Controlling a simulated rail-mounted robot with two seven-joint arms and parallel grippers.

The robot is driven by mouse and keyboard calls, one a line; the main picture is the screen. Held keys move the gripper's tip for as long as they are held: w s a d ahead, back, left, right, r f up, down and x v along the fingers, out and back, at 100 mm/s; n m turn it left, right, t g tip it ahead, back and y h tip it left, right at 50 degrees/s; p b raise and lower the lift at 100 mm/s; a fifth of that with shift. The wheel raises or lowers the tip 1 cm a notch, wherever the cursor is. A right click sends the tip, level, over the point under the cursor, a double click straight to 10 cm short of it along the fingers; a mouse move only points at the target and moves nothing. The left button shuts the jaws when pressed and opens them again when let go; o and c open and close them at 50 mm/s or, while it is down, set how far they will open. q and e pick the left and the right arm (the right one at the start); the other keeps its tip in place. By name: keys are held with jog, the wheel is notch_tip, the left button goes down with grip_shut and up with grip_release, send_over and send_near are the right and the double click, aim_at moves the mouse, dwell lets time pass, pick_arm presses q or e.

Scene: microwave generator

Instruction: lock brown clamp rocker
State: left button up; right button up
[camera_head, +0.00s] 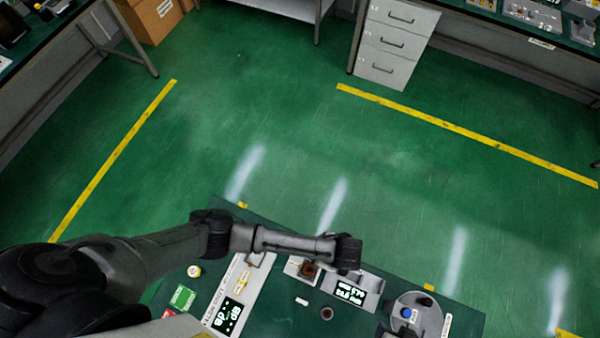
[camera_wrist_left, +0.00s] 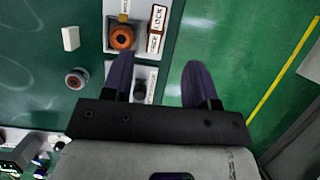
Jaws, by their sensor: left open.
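A brown round part (camera_head: 310,268), which I take for the clamp rocker, sits in a light grey housing on the green bench. In the left wrist view the brown part (camera_wrist_left: 122,38) shows as an orange-brown ring with a dark centre, in a pale frame. My left gripper (camera_wrist_left: 160,60) is open and empty, its two dark fingers apart; the left finger's tip is just below the brown part in the picture, and I see no contact. In the head view my left arm's end (camera_head: 347,252) is over the bench, right of the brown part; its fingers are hidden there.
A small brown-grey knob (camera_head: 327,313) and a white block (camera_head: 302,301) lie in front. A round grey device (camera_head: 418,312) is at the right.

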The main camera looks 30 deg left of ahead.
pick_arm(q)
jog(key=x, duration=1.1)
jog(key=shift+a+f, duration=0.25)
jog(key=shift+a, duration=0.05)
jog(key=shift+x, duration=1.05)
pick_arm(e)
jog(key=shift+f, duration=0.25)
pick_arm(q)
jog(key=shift+c, duration=0.2)
